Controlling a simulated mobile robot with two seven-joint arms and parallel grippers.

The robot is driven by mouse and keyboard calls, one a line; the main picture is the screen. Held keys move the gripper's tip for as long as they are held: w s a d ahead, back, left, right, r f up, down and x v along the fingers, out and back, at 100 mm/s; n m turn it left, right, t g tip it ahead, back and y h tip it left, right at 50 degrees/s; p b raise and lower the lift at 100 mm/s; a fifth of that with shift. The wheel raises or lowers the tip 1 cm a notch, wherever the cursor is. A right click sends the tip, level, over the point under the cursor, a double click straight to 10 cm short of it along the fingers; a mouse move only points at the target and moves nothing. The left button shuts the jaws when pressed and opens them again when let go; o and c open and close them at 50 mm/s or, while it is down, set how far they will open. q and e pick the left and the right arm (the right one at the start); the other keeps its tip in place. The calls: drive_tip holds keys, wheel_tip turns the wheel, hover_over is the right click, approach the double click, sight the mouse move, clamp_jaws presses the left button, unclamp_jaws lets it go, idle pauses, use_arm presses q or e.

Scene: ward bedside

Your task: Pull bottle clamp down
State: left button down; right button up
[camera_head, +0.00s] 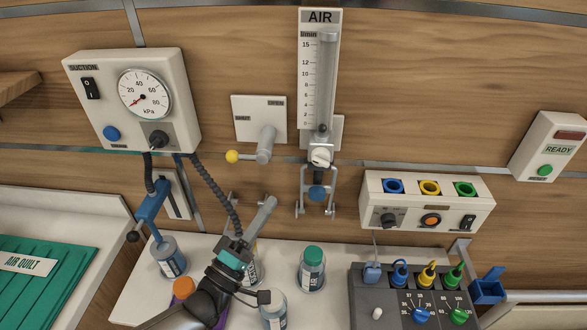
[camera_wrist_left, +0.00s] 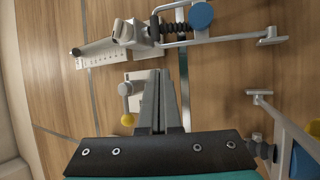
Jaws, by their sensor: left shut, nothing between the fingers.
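The bottle clamp (camera_head: 317,193) is a metal frame with a blue knob and a dark spring, hanging below the AIR flowmeter (camera_head: 328,80) on the wall. In the left wrist view its blue knob (camera_wrist_left: 201,15) and spring show at the top, apart from my fingers. My left gripper (camera_head: 270,203) is shut and empty, left of and slightly below the clamp. In the left wrist view its fingers (camera_wrist_left: 160,75) point at the wood wall with nothing between them. My right gripper is not in view.
A wall lever with a yellow ball (camera_head: 232,156) is above my left gripper. A suction unit (camera_head: 180,80) with a hose and a blue clamp (camera_head: 150,210) is at the left. Bottles, one green-capped (camera_head: 312,268), stand below. A socket box (camera_head: 427,200) is at the right.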

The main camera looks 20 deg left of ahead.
use_arm(q)
drive_tip(key=p+x, duration=0.2)
drive_tip(key=x, duration=0.8)
idle(0.3)
drive_tip(key=s+d+f+m+t+h+b, duration=0.2)
drive_tip(key=s+d+f+b, duration=0.1)
drive_tip(key=s+f+b, duration=0.4)
drive_tip(key=shift+s+f+m+b, duration=0.3)
drive_tip(key=shift+s+b, duration=1.3)
drive_tip(key=shift+s, duration=0.1)
drive_tip(key=shift+d, duration=0.1)
drive_tip(key=s+a, duration=0.4)
drive_tip(key=s, duration=0.8)
drive_tip(key=shift+s+f, duration=0.25)
drive_tip(key=shift+f, duration=0.1)
